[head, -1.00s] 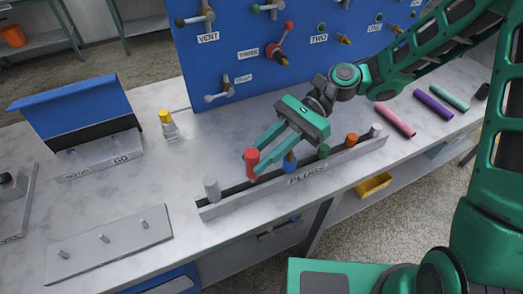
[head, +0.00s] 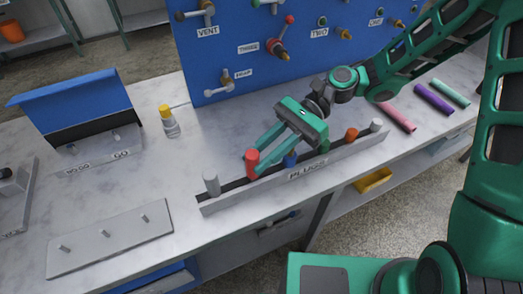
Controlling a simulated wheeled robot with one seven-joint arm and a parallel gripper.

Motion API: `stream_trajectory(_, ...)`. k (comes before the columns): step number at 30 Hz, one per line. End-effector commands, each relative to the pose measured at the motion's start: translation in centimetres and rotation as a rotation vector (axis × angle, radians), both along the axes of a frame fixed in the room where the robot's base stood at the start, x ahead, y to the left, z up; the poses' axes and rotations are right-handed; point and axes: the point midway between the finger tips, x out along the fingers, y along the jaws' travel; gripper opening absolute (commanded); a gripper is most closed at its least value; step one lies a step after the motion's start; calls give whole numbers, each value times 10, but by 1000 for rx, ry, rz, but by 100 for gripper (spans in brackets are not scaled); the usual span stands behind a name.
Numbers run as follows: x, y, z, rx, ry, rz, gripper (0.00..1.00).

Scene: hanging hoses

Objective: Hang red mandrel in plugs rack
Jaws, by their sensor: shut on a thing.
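The red mandrel (head: 252,166) stands upright between the fingertips of my gripper (head: 256,161), which is shut on it. Its lower end is at the plugs rack (head: 300,178), in the gap between a grey plug (head: 212,184) and a blue plug (head: 290,159). I cannot tell whether it is fully seated in the rack, since the rack's front wall and a finger hide its lower part. My gripper reaches in from the upper right, over the back of the rack.
A green plug, an orange plug (head: 351,135) and another grey plug (head: 376,126) stand farther right in the rack. A blue pegboard (head: 290,50) rises behind. A yellow-capped bottle (head: 169,122), a go/no-go stand (head: 98,155) and a pegged plate (head: 110,238) are left. Coloured tubes (head: 433,102) lie right.

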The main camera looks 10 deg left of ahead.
Motion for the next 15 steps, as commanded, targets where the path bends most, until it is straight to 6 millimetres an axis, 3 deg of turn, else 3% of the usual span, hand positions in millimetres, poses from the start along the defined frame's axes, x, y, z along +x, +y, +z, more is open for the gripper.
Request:
stream_trajectory(10, 0, 0, -7, 0, 0, 0, 0)
stream_trajectory(11, 0, 0, -7, 0, 0, 0, 27)
stream_trajectory(12, 0, 0, -7, 0, 0, 0, 37)
stream_trajectory(13, 0, 0, -7, 0, 0, 0, 44)
stream_trajectory(15, 0, 0, -8, -1, 0, 0, 44)
